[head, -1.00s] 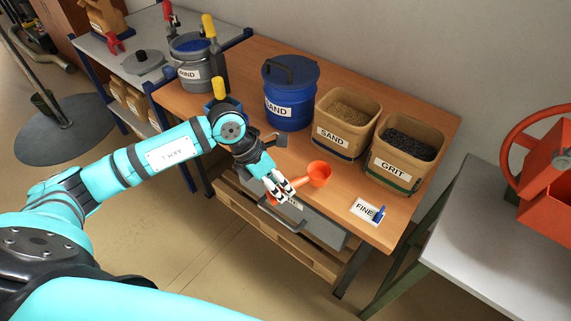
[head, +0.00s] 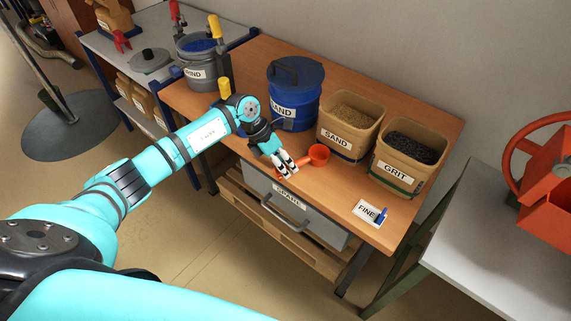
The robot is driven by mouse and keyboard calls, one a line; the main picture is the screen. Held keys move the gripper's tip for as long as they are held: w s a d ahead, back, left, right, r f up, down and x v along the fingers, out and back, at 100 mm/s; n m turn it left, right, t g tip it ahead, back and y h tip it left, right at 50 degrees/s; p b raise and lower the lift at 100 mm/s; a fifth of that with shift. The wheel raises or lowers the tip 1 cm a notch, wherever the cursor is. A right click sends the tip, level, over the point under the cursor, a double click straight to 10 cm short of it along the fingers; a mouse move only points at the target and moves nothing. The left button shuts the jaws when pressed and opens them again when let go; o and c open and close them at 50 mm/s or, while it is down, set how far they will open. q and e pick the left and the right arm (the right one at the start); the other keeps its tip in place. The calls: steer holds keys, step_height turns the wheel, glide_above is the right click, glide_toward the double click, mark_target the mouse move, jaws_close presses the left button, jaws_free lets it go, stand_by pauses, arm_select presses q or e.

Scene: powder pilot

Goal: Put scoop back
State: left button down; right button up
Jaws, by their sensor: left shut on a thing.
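An orange scoop (head: 319,154) is at the middle of the wooden bench, in front of the SAND bin. Its round cup points to the right and its handle runs left into my left gripper (head: 286,171). The left gripper is shut on the handle, low over the bench near its front edge. I cannot tell whether the cup touches the bench top. The fingers hide most of the handle. My right gripper does not show.
A SAND bin (head: 335,141) and a GRIT bin (head: 394,172) stand behind, beside a blue drum (head: 294,94). A FINE card (head: 367,213) lies at the front right. A SPARE drawer (head: 318,232) is shut under the bench. A grey pot (head: 196,66) stands at the left.

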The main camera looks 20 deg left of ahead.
arm_select(q)
steer(key=shift+f, duration=0.1)
steer(key=c, duration=1.5)
jaws_free()
steer(key=shift+o, duration=0.2)
steer(key=shift+a+r, duration=0.1)
steer(key=shift+r, duration=0.2)
steer(key=b+v, duration=0.1)
steer(key=v, duration=1)
steer(key=shift+a+r, duration=0.15)
steer(key=shift+r, duration=0.1)
